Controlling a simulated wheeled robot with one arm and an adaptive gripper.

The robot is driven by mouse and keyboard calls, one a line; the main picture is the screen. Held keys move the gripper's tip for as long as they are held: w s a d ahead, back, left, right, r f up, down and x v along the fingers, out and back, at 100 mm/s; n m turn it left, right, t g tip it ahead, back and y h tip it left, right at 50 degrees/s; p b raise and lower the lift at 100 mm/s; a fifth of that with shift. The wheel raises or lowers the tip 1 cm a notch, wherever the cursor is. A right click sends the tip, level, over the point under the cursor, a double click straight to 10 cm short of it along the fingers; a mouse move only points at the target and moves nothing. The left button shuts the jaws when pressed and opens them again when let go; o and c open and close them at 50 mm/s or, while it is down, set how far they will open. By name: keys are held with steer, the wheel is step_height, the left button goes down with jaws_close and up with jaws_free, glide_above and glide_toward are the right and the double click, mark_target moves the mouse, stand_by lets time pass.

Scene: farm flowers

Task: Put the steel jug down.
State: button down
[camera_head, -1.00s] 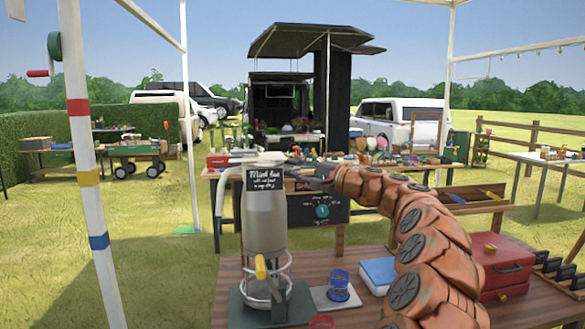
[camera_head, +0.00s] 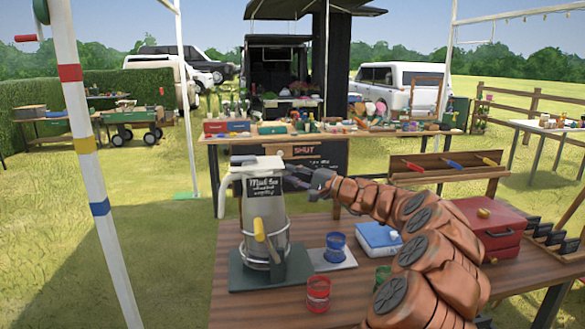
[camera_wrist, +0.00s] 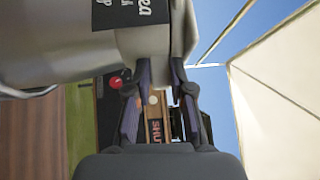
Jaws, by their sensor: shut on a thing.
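The steel jug (camera_head: 277,215) stands upright with a black "Mint tea" label and a pale handle on its left. Its lower part is inside the wire ring of a stand (camera_head: 236,277) with a dark green base and yellow lever. I cannot tell whether its bottom touches the base. My gripper (camera_head: 297,178) is shut on the jug's upper right side. In the wrist view the jug (camera_wrist: 75,60) fills the upper left, and the fingers (camera_wrist: 158,90) clamp a grey part of it.
A blue cup (camera_head: 336,244) sits on a grey plate (camera_head: 333,263) right of the stand. A red cup (camera_head: 318,295) is in front, and a green cup (camera_head: 382,275) is beside my arm. A blue-and-white box (camera_head: 379,239) and red case (camera_head: 487,226) stand further right. The table's left front is clear.

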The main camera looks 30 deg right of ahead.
steer(key=shift+f, duration=1.25)
steer(key=c, duration=1)
jaws_free()
steer(key=shift+f, duration=0.15)
steer(key=b+v, duration=0.1)
steer(key=v, duration=1.1)
steer(key=shift+s+b, duration=0.1)
steer(key=shift+b, duration=0.25)
steer(key=shift+a, duration=0.1)
